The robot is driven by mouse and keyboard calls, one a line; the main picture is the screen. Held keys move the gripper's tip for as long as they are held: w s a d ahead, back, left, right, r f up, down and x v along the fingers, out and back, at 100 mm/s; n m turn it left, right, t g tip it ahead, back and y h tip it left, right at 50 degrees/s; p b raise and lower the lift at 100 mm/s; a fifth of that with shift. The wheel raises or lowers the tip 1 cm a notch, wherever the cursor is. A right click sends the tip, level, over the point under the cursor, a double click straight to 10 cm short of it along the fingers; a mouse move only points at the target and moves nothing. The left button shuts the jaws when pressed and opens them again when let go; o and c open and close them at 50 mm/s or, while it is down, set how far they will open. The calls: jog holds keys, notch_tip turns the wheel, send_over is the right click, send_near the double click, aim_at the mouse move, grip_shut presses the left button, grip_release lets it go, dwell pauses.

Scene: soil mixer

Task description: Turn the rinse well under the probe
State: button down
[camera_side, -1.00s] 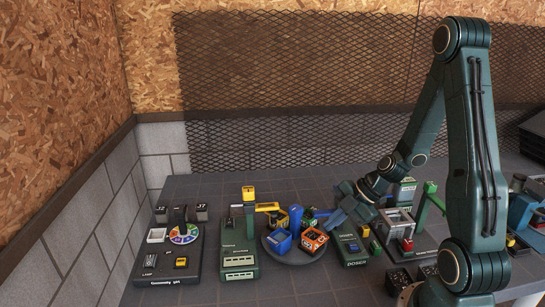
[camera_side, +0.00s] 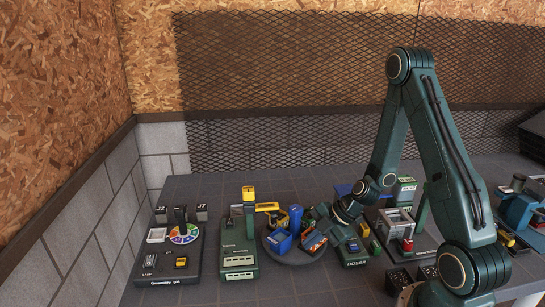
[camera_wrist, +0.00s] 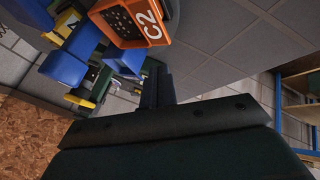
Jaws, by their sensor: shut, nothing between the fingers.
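The round dark turntable (camera_side: 292,259) carries several coloured wells and a blue cylinder (camera_side: 296,215). A blue well (camera_side: 279,241) sits at its front left, an orange well (camera_side: 313,241) at its right. In the wrist view the orange well is marked C2 (camera_wrist: 140,22). I cannot tell which well is the rinse well. A green post with a yellow cap (camera_side: 249,193) stands left of the turntable; a yellow arm (camera_side: 267,207) reaches from it over the rim. The probe tip is not clear. My gripper (camera_wrist: 156,75) is shut and empty at the turntable's right, close beside the orange well.
A green dosing unit (camera_side: 352,251) stands right of the turntable, close to my wrist. A white frame station (camera_side: 398,226) lies farther right. A board with a colour wheel (camera_side: 184,234) is at the far left. The bench in front (camera_side: 300,288) is clear.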

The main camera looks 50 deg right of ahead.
aim_at(286, 239)
jog(key=shift+w+a+f, duration=0.1)
jog(key=shift+w+f, duration=0.2)
jog(key=shift+w, duration=0.35)
jog(key=shift+w+a+f, duration=0.1)
jog(key=shift+w+f, duration=0.2)
jog(key=shift+w, duration=0.3)
jog(key=shift+w+d, duration=0.2)
jog(key=shift+w, duration=0.9)
jog(key=shift+w+a, duration=0.3)
jog(key=shift+w, duration=0.1)
jog(key=shift+w+a, duration=0.25)
jog(key=shift+w, duration=0.25)
jog(key=shift+w+a+m+t+h, duration=0.15)
jog(key=shift+w+m+t+h, duration=0.25)
jog(key=shift+m, duration=0.4)
jog(key=shift+w+a, duration=0.1)
jog(key=shift+w, duration=0.95)
jog(key=shift+r, duration=0.1)
